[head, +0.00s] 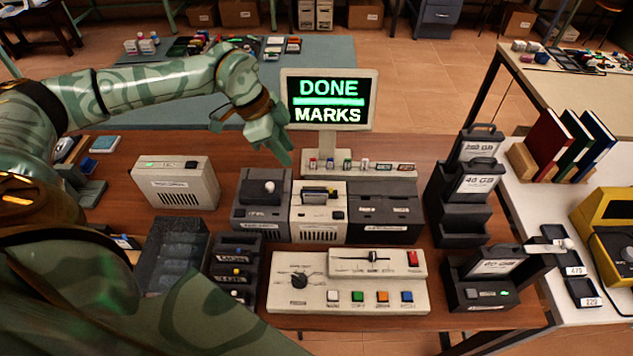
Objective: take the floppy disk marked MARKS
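A monitor (328,101) at the back of the table reads DONE above a green bar, with MARKS below it. A white drive unit (318,215) stands in the middle, in front of the monitor. A small dark and bluish piece (318,193) sits at its upper front; I cannot tell whether it is a floppy disk. No disk label reading MARKS is legible. My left gripper (276,147) hangs fingers down, left of the monitor's stand and above the table behind the drive units. I see nothing clearly held, and its finger gap is unclear. My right gripper is not in view.
A beige control panel (347,289) with coloured buttons is at the front. Dark drive units (385,217) flank the white one. A beige box (177,183) and a dark open tray (172,257) are at left. Dark cartridge docks (468,205) stand at right.

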